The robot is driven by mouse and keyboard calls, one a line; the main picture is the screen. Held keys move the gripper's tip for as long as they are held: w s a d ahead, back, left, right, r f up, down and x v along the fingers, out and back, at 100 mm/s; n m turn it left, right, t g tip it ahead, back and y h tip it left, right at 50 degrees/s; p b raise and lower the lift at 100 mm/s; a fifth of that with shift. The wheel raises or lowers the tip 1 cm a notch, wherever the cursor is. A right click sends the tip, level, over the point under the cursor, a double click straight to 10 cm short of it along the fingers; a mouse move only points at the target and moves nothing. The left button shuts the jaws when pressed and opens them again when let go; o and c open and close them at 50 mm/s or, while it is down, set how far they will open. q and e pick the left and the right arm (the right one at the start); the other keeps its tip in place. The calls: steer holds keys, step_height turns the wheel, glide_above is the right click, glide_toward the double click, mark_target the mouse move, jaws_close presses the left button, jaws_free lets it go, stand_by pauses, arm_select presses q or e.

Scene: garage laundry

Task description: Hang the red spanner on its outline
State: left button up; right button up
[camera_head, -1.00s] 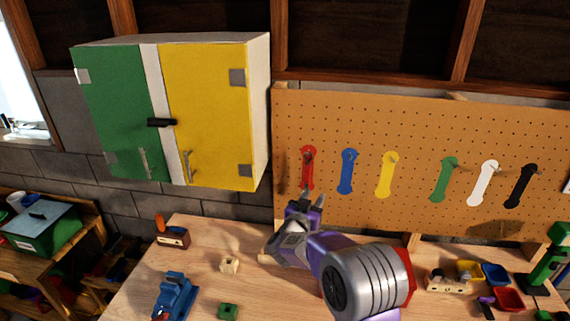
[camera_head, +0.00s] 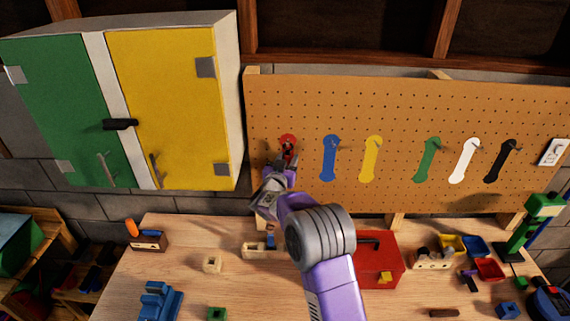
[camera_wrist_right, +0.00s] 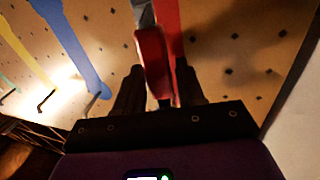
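The red spanner (camera_wrist_right: 152,55) shows in the right wrist view, its red handle between the fingers of my right gripper (camera_wrist_right: 160,92) and its silver head pointing away, toward the board. My right gripper (camera_head: 288,165) is shut on the handle, in front of the red outline (camera_head: 288,139) on the pegboard. The gripper covers the lower part of that outline in the head view. The outline also shows behind the spanner in the right wrist view (camera_wrist_right: 170,18). Whether the spanner touches its hook cannot be told. My left gripper is not in view.
The pegboard (camera_head: 400,100) also has blue (camera_head: 329,158), yellow (camera_head: 371,158), green, white and black outlines with hooks. A green and yellow cabinet (camera_head: 165,110) hangs at left. A red toolbox (camera_head: 385,262) and several small objects stand on the workbench (camera_head: 235,285).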

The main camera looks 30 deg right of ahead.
jaws_close()
stand_by(0.4)
steer(key=shift+o, duration=2)
jaws_free()
steer(key=b+v, duration=0.1)
steer(key=v, duration=0.6)
steer(key=shift+s+b, duration=0.15)
steer(key=shift+b, duration=0.2)
steer(key=shift+a+f, duration=0.1)
steer(key=shift+a, duration=0.05)
